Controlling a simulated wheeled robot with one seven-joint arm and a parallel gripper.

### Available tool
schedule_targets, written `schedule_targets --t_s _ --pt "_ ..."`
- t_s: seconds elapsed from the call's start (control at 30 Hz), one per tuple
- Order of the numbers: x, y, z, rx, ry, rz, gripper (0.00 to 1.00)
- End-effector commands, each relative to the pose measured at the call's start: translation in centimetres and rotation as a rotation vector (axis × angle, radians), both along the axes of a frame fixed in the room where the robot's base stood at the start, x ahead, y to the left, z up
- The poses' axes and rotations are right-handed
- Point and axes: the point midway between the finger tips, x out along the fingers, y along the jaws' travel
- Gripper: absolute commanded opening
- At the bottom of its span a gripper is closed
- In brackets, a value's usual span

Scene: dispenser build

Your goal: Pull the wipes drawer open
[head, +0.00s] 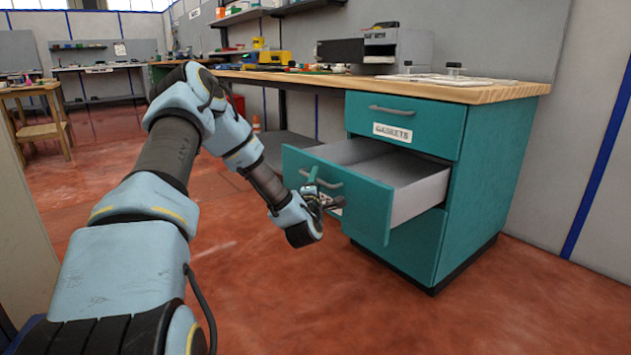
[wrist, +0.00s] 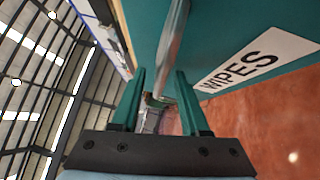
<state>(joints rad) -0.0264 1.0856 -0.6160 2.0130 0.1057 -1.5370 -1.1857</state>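The wipes drawer (head: 368,208) is the teal middle drawer of the workbench cabinet. It stands well out from the cabinet, and its empty-looking grey inside shows. Its label reads WIPES in the wrist view (wrist: 258,62); in the head view my gripper mostly hides the label. The drawer's grey bar handle (head: 308,176) also shows in the wrist view (wrist: 173,42). My gripper (head: 328,192) is at the drawer front by the handle. In the wrist view its two fingers (wrist: 161,80) are apart, with the handle bar between them and a gap visible on each side.
The gaskets drawer (head: 404,128) above is closed, and the teal cabinet front (head: 410,250) continues below. The wooden worktop (head: 480,91) carries papers and equipment. A wooden stool (head: 42,131) stands far left. The red floor (head: 330,305) before the drawer is clear.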

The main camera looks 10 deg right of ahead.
Motion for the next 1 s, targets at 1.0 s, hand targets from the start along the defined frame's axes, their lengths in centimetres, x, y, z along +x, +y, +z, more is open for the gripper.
schedule_targets --t_s 1.0 --pt "-10.1 3.5 -1.5 0.0 0.0 0.0 0.45"
